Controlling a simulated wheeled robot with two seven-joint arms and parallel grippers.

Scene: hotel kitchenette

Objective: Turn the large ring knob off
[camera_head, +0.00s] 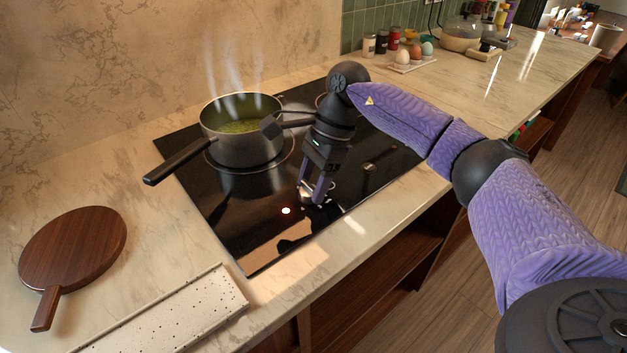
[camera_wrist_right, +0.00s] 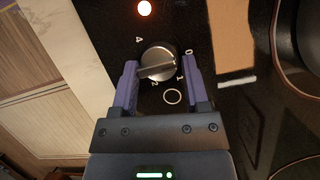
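The silver ring knob (camera_wrist_right: 157,64) sits on the black cooktop, with a raised grip bar across its face. Whether either finger touches the knob is unclear. In the head view, my right gripper (camera_head: 315,193) points down at the cooktop's front. My left gripper is out of view.
A steaming pot (camera_head: 242,148) of green food stands on the cooktop (camera_head: 240,222), its handle toward the left. A round wooden board (camera_head: 75,248) and a speckled white slab (camera_head: 165,318) lie at the left. Jars and an egg tray (camera_head: 412,67) stand at the back.

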